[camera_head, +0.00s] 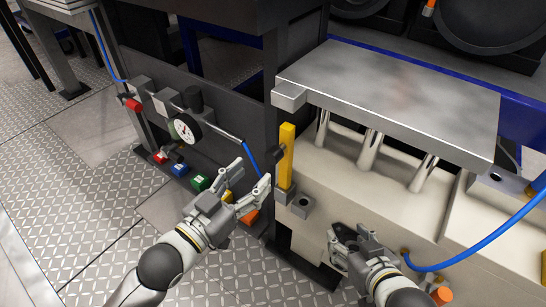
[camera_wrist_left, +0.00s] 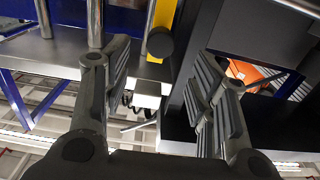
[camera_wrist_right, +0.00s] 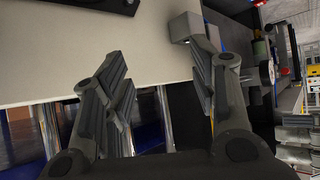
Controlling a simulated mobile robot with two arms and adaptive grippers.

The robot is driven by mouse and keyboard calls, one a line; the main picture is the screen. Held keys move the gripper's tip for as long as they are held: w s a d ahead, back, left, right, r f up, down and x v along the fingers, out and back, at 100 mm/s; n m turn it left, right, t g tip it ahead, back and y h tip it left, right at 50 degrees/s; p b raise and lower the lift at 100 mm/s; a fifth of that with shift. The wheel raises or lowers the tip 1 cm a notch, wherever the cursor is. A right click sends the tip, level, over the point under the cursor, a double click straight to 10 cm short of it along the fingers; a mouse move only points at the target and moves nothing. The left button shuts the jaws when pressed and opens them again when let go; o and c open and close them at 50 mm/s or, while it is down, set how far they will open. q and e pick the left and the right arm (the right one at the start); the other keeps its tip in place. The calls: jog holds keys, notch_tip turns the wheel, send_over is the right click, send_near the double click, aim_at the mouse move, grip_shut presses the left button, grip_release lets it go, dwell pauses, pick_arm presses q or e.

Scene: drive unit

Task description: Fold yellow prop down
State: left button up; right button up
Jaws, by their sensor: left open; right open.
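The yellow prop (camera_head: 286,157) stands upright at the left front corner of the beige drive unit, beneath the grey plate (camera_head: 395,88). In the left wrist view part of the prop (camera_wrist_left: 163,20) shows beyond the fingers, beside a dark round knob (camera_wrist_left: 160,43). My left gripper (camera_head: 252,187) is open and empty, to the left of the prop's lower part and apart from it. My right gripper (camera_head: 350,236) is open and empty in front of the beige housing, lower and to the right of the prop. It also shows open in the right wrist view (camera_wrist_right: 160,75).
A small grey block (camera_head: 301,206) sits beside the prop's foot. Left stands a dark panel with a gauge (camera_head: 186,128) and coloured blocks, including a green one (camera_head: 200,182). Metal posts (camera_head: 370,150) stand under the plate. A blue hose (camera_head: 480,248) curves at the right.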

aim_at(270, 159)
pick_arm(q)
jog(key=b+x, duration=0.1)
jog(key=x, duration=0.6)
jog(key=shift+w+d+f, duration=0.1)
jog(key=shift+w+d, duration=0.1)
jog(key=shift+w, duration=0.1)
jog(key=shift+w+d, duration=0.35)
jog(key=shift+w, duration=0.1)
pick_arm(e)
jog(key=w+a+r+t+y, duration=0.1)
jog(key=w+a+r+t, duration=0.1)
jog(key=w+r+t, duration=0.2)
notch_tip(270, 159, up, 3)
jog(key=shift+f+t+y, duration=0.1)
jog(key=shift+t+y, duration=0.2)
jog(key=shift+w, duration=0.1)
pick_arm(q)
grip_shut()
